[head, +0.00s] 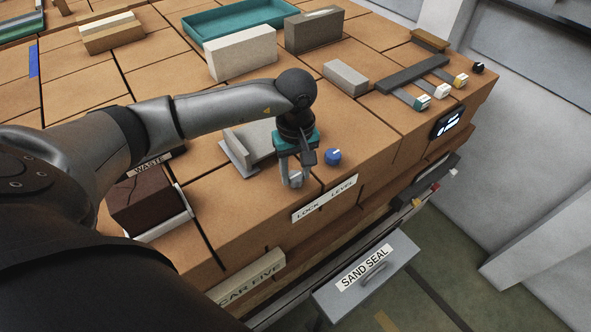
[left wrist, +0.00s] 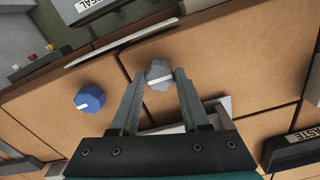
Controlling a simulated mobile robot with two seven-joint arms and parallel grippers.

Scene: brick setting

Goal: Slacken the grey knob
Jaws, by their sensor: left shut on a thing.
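The grey knob (left wrist: 160,75) has a lobed rim and a white pointer line, and shows between the fingertips in the left wrist view. In the head view the grey knob (head: 296,180) is partly hidden by the fingers, on the brick top behind the "LOCK LEVEL" label (head: 324,199). My left gripper (head: 294,178) points down at it and is shut on it; its two fingers also show in the left wrist view (left wrist: 158,85). A blue knob (head: 333,157) with a pale pointer stands just to the right, apart from the gripper. My right gripper is not in view.
A grey bracket (head: 240,155) stands close behind my left gripper. A dark "WASTE" box (head: 143,200) is at the left. Pale and grey blocks (head: 241,53), a teal tray (head: 240,22) and sliders (head: 420,100) lie farther back. The brick front edge is near.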

